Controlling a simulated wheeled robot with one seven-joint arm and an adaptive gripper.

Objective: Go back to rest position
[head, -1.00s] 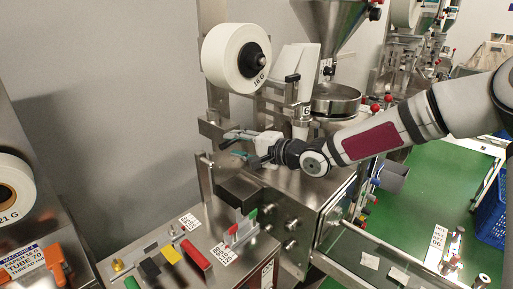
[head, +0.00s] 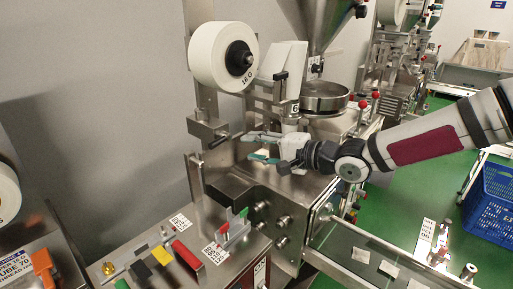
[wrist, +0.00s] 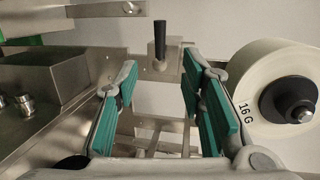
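My gripper (head: 262,149) is stretched out in front of the packing machine, below the paper roll (head: 223,57) marked "16 G". In the wrist view my gripper (wrist: 162,102) is open, its green-padded fingers wide apart with nothing between them. A black-handled lever (wrist: 159,40) on a metal block shows beyond the gap between the fingers. The paper roll also shows at the right of the wrist view (wrist: 262,68). My arm reaches in from the right in the head view.
A steel hopper (head: 325,22) and round pan (head: 324,98) stand behind my gripper. A control panel with yellow (head: 160,256) and red (head: 186,254) parts lies below left. A blue crate (head: 493,203) stands on the green floor at right.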

